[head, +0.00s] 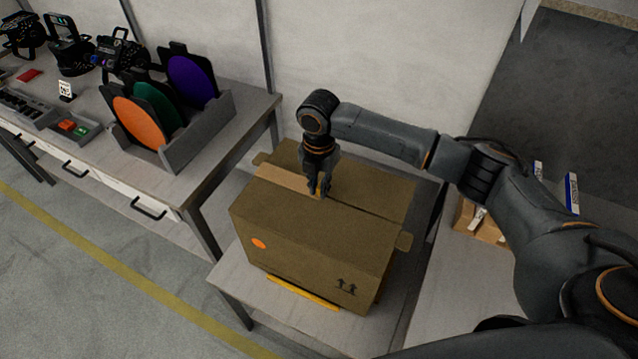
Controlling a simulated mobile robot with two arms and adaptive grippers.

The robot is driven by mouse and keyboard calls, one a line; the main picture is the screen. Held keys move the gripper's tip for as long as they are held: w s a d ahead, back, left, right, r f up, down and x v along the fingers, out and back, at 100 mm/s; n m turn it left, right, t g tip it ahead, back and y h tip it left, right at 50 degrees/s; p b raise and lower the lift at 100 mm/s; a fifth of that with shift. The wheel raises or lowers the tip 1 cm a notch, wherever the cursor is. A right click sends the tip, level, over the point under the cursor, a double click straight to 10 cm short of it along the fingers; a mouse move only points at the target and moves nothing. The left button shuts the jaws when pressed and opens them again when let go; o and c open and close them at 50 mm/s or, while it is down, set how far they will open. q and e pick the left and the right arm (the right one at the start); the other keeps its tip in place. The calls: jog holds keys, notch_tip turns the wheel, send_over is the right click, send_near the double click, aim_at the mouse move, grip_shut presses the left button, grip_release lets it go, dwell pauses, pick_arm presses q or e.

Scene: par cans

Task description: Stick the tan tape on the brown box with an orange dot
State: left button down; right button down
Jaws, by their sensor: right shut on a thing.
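The brown box (310,238) stands closed on a low table, with an orange dot (259,244) on its front face and two dark up-arrows at the lower right. A strip of tan tape (282,179) lies along the left part of the top seam, up to my right gripper. My right gripper (319,193) points down at the middle of the seam, shut on a small yellowish-tan piece that seems to be the tape; its fingers hide most of it. Right of the gripper the seam shows as a dark line. My left gripper is not in view.
A yellow strip (302,292) lies at the front foot of the box on the low table (236,283). Left is a workbench with a grey rack (203,131) of orange, green and purple discs, and stage lamps (118,55). Another open carton (480,220) is at right, behind my arm.

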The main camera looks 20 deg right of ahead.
jog(key=shift+f, duration=0.5)
dwell(1.3)
